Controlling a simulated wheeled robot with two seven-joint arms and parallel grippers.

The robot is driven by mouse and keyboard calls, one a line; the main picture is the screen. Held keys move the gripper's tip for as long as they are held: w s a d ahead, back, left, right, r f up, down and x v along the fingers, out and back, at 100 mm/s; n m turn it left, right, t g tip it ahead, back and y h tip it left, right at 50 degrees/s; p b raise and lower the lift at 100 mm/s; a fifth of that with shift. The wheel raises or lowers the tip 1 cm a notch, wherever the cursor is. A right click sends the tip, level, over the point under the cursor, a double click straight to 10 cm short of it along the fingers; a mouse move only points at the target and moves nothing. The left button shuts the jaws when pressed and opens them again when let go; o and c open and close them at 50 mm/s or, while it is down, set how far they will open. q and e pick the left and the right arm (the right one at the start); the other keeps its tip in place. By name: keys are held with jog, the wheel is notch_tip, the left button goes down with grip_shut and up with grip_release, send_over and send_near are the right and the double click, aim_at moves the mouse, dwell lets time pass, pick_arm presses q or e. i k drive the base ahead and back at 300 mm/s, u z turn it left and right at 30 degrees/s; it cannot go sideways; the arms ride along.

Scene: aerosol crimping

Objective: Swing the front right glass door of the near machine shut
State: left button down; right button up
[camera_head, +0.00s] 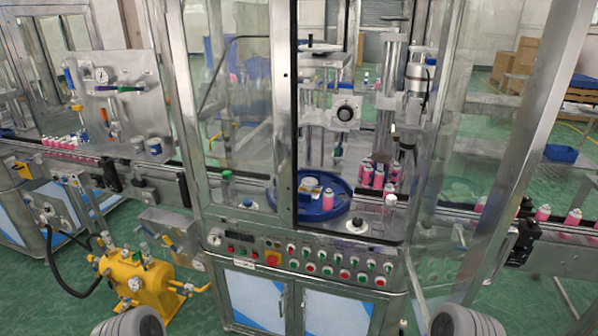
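The near machine (265,263) stands in the middle of the head view, with a metal frame and glass panels. Its front right glass door (533,125) appears swung open towards me on the right, its metal-framed free edge slanting down through the picture. The front right opening is uncovered between the middle post and the right side. The front left glass door (235,100) looks shut. Neither gripper shows. Only rounded grey parts, apparently of my own arms, show at the bottom edge, well below and apart from the open door.
Inside the opening are a blue round table (318,208) and several pink cans (378,178). A button panel (330,262) runs below. A conveyor (565,235) extends right behind the door. A yellow pump (135,285) stands on the floor at left.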

aim_at(568, 22)
jog(key=u, duration=2.75)
jog(key=k, duration=1.75)
jog(key=z, duration=2.3)
jog(key=i, duration=1)
